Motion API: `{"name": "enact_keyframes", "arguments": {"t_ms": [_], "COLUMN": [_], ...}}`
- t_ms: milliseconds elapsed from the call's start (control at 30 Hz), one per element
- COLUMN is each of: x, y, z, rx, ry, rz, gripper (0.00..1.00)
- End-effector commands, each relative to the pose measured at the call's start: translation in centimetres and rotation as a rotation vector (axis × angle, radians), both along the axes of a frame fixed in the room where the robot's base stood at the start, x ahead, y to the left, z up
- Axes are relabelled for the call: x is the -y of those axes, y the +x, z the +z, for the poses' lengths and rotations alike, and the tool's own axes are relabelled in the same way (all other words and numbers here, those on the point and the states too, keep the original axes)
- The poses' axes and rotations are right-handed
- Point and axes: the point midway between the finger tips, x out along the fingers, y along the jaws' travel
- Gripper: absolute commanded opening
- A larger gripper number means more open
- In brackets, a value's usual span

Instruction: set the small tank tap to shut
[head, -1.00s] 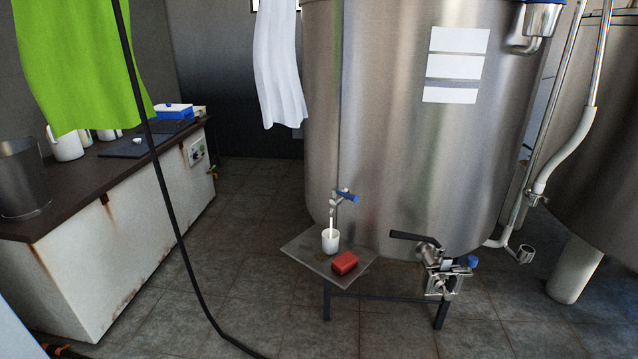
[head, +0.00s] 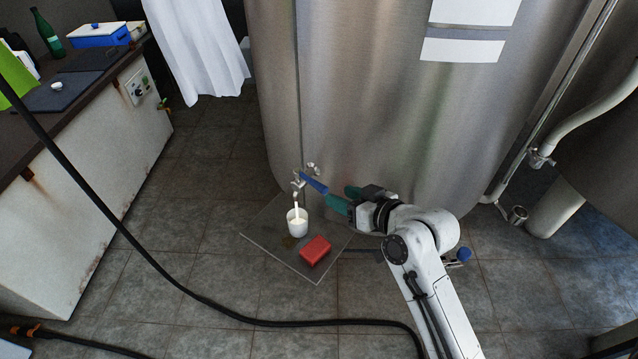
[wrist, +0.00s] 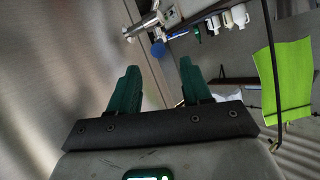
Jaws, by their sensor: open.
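The small tank tap (head: 299,183) sits low on the steel tank and has a blue lever (head: 314,183) that points right, towards my gripper. A white stream runs from its spout into a white cup (head: 297,226), which holds white liquid. My gripper (head: 338,198) has teal fingers, open and empty, just right of the lever's end; I cannot tell whether they touch it. In the wrist view the fingers (wrist: 158,68) are spread, with the tap (wrist: 146,26) and the lever's round blue end (wrist: 158,48) just beyond the gap between them.
A grey shelf (head: 262,240) under the tap carries the cup and a red block (head: 315,250). My arm hides most of the larger valve; its blue knob (head: 463,254) shows. A black hose (head: 190,290) crosses the floor. A counter (head: 85,175) stands at left.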

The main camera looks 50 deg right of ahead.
Motion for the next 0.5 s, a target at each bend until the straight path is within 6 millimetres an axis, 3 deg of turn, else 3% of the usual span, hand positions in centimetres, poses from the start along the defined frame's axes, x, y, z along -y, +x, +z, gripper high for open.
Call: {"name": "enact_keyframes", "arguments": {"t_ms": [300, 500], "x": [0.6, 0.9], "y": [5.4, 7.6], "z": [-2.1, -3.0], "rx": [-0.002, -0.003], "ry": [0.0, 0.0], "rz": [0.003, 0.002], "gripper": [0.48, 0.48]}}
